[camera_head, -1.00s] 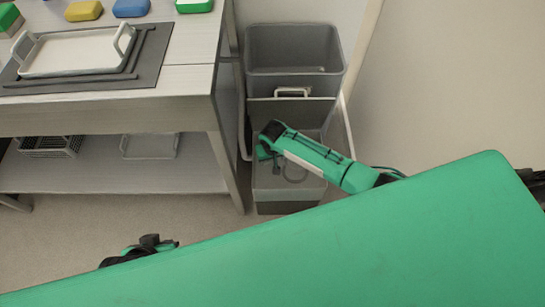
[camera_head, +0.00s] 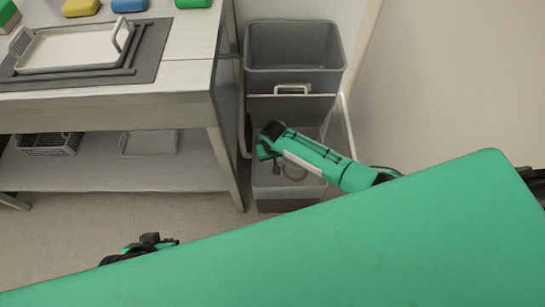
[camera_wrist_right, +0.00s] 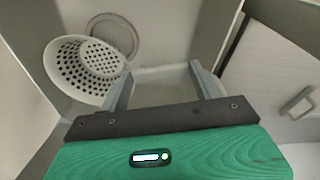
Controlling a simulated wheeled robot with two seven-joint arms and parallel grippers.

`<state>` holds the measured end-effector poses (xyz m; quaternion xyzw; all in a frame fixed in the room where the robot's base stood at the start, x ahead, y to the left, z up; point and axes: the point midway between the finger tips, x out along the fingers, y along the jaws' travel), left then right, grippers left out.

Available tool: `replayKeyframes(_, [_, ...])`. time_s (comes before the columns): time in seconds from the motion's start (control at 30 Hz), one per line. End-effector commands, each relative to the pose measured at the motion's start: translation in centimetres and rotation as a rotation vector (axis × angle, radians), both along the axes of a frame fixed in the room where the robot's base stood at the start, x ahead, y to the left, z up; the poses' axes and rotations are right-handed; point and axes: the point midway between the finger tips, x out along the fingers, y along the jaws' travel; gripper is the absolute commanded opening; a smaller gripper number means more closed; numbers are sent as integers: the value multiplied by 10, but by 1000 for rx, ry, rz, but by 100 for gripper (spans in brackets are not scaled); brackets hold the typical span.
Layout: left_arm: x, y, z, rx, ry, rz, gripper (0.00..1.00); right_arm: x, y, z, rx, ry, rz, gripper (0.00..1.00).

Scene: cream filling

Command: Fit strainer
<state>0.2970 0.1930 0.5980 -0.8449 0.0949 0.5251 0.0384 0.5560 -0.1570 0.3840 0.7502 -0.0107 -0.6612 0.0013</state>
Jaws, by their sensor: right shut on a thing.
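The strainer (camera_wrist_right: 88,68), a white bowl with many dark holes, lies tilted on the left in the right wrist view. It overlaps the lower left of a round drain ring (camera_wrist_right: 124,25) and is not seated flat in it. My right gripper (camera_wrist_right: 158,72) is shut on the strainer, whose rim meets the left finger; the exact contact is unclear. In the head view my right gripper (camera_head: 277,166) reaches down into the lower grey basin (camera_head: 262,181), and the strainer cannot be made out. Part of my left arm (camera_head: 150,241) shows at lower left, its fingers hidden.
A grey bin (camera_head: 294,45) stands behind the basin, with a handled panel (camera_head: 293,89) between them. A metal table (camera_head: 105,108) stands to the left, carrying a white tray (camera_head: 75,50) and coloured blocks. Basin walls closely surround the right gripper.

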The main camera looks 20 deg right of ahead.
Motion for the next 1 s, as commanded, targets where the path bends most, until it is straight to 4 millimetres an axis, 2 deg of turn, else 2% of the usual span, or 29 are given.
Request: replayKeyframes(1.0, [0, 0, -17, 0, 0, 0, 0, 0, 0, -35, 0, -1, 0, 29])
